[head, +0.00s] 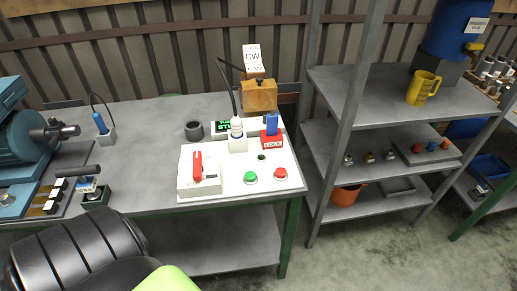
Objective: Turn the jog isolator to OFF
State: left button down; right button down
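A white box with a red handle (198,166) stands at the left of a white panel (235,190) on the bench; it looks like the isolator. The red handle points roughly away from me, along the box. Any ON or OFF marking is too small to read. A green button (250,177) and a red button (280,174) sit to its right on the panel. Neither gripper shows in the head view. A black ribbed part and a lime-green part at the bottom left look like my own arm. Nothing of mine visibly touches the red handle.
A blue machine (27,140) fills the left. Grey shelves (370,95) stand right, beyond a post.

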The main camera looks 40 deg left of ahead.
aim_at(198, 167)
jog(key=u, duration=1.8)
